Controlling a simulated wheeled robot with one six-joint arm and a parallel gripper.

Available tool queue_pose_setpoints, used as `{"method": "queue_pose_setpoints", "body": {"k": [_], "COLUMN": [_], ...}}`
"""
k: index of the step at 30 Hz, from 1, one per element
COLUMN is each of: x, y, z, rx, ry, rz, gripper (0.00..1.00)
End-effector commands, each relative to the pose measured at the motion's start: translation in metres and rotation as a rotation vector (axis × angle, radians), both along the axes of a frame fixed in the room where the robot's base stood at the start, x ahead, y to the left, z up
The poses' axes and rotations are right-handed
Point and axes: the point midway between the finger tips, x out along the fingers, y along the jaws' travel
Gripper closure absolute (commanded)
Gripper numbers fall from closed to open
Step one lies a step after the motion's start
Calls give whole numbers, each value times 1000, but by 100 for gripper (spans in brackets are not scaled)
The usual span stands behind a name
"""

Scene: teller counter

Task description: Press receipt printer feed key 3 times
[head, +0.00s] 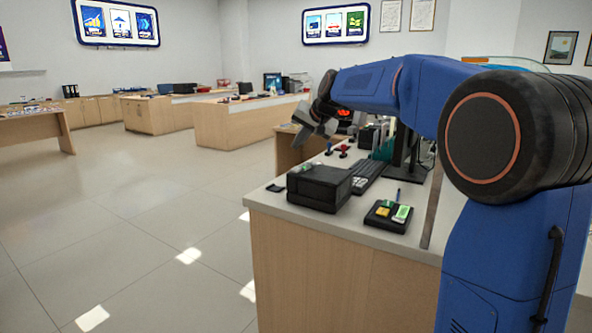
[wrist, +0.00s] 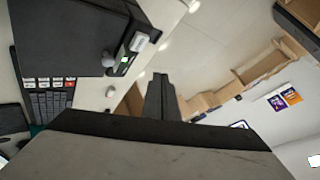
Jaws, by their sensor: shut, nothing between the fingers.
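The black box-shaped receipt printer (head: 322,188) sits on the near counter, with a small green spot at its back left. In the wrist view, a large black body (wrist: 70,38), apparently the printer, fills the upper left. On its right end is a panel (wrist: 130,52) with a pale key (wrist: 138,42) and a green light; I cannot read any label. My gripper (head: 312,134) is shut and empty, above and behind the printer in the head view. In the wrist view, its dark fingers (wrist: 160,92) are right of the panel, apparently not touching it.
On the counter (head: 384,239) are a black pad with yellow and green keys (head: 380,221), a keyboard (head: 369,178), small red and blue stamps (head: 343,150) and a monitor stand. The floor left of the counter is clear.

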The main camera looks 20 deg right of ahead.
Motion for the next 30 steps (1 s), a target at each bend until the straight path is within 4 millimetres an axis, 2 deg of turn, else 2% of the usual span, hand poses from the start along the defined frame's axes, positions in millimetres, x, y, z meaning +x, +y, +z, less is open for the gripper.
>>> {"method": "queue_pose_setpoints", "body": {"k": [7, 13, 16, 25, 30], "x": [0, 1, 0, 0, 0], "y": [0, 0, 0, 0, 0], "z": [3, 31, 39, 37, 26], "rx": [0, 0, 0, 0, 0], "ry": [-1, -2, -2, 0, 2], "rz": [-1, 0, 1, 0, 0], "gripper": [100, 100, 100, 100, 100]}}
